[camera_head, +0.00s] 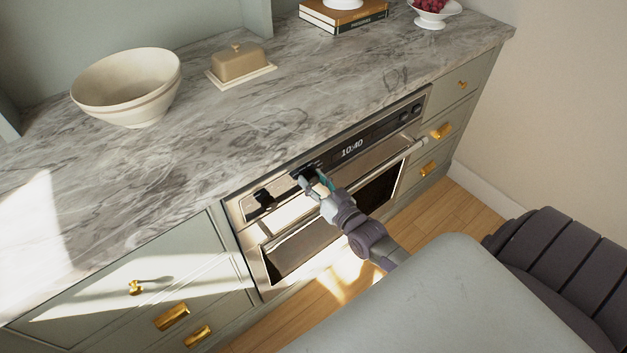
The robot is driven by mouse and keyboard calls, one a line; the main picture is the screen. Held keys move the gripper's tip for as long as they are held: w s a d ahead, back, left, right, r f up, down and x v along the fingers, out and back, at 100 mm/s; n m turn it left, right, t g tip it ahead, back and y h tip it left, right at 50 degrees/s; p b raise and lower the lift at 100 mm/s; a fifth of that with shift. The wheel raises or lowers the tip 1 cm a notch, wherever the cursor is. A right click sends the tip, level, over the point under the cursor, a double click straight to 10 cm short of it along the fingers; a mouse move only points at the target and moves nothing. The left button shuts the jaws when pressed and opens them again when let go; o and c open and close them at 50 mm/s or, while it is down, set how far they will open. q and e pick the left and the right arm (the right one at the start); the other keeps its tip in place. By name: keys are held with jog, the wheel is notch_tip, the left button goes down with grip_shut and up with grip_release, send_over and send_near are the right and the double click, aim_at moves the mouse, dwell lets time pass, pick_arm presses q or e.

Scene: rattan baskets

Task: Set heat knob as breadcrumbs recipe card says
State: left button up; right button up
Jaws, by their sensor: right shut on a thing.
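The oven (345,190) is built into the cabinets below the counter edge, with a dark control panel and a lit clock (352,147) that looks like 10:40. My right gripper (310,181) is at the panel, left of the clock, shut on a dark control knob that it mostly hides. Another dark knob (263,196) sits to the left of the gripper. Two more knobs (410,112) are at the panel's right end. The knob markings are too small to read. No recipe card can be made out. My left gripper is not in view.
The oven door handle (400,151) runs just below the panel. On the marble counter (250,120) stand a cream bowl (128,90), a covered butter dish (239,66), books (342,22) and a fruit bowl (434,18).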

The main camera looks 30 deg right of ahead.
jog(key=shift+m, duration=0.4)
jog(key=m, duration=0.2)
jog(key=shift+m+p, duration=0.35)
jog(key=shift+m, duration=0.05)
jog(key=m, duration=0.4)
jog(key=shift+d+m, duration=0.1)
jog(key=shift+m, duration=0.2)
jog(key=m+b, duration=0.1)
jog(key=m, duration=0.3)
jog(key=shift+f, duration=0.1)
jog(key=m+b, duration=0.1)
jog(key=m, duration=0.1)
jog(key=m+b, duration=0.1)
jog(key=m, duration=0.2)
jog(key=shift+g+y, duration=0.3)
jog(key=shift+d, duration=0.1)
jog(key=o, duration=1.2)
jog(key=shift+c, duration=0.2)
